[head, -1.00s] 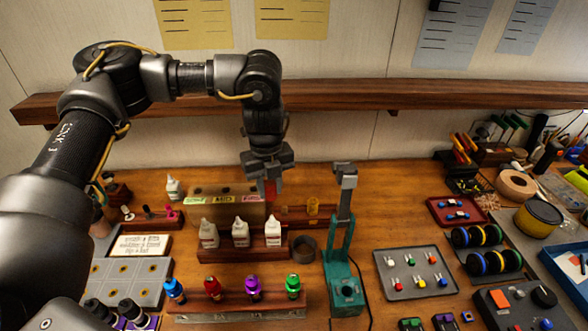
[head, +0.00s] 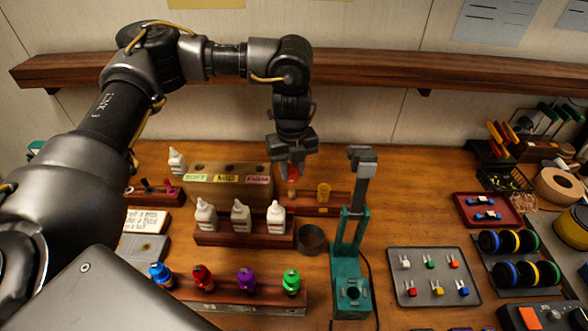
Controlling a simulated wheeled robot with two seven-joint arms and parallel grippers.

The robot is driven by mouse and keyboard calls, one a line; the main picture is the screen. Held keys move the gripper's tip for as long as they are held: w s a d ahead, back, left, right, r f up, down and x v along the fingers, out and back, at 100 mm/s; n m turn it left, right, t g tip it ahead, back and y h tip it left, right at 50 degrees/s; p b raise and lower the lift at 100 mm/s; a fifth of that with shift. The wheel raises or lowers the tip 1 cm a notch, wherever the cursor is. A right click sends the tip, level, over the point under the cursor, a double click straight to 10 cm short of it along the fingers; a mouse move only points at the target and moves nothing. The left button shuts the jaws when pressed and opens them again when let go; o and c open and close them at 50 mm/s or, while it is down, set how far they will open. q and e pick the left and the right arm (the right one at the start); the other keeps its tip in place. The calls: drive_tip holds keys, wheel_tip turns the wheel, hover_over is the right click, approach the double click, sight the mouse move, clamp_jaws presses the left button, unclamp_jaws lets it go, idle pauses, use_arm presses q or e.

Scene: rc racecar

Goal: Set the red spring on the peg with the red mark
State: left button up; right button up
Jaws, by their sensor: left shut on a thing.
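My left gripper (head: 292,177) points down, shut on the red spring (head: 293,171), of which only a small part shows between the fingers. It is at the left part of a low dark-red wooden rack (head: 338,198) behind the white bottles. A pale peg (head: 292,192) shows just below the fingertips. I cannot tell whether the spring touches it. A yellow spring (head: 323,192) stands on the rack to the right, with a yellow mark below it. The red mark cannot be made out. My right gripper is not in view.
A wooden block (head: 230,192) with labels is left of the gripper. White bottles (head: 240,215) stand in a holder in front. A green stand with a grey upright (head: 361,178) rises close on the right. A dark round cup (head: 311,238) sits in front of the rack.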

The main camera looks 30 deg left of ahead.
use_arm(q)
drive_tip(key=shift+s+r, duration=0.15)
drive_tip(key=shift+r+p, duration=0.1)
drive_tip(key=shift+p, duration=0.25)
drive_tip(key=shift+f+b, duration=0.8)
drive_tip(key=shift+f, duration=0.95)
drive_tip(key=shift+p, duration=0.3)
drive_tip(key=shift+f, duration=0.25)
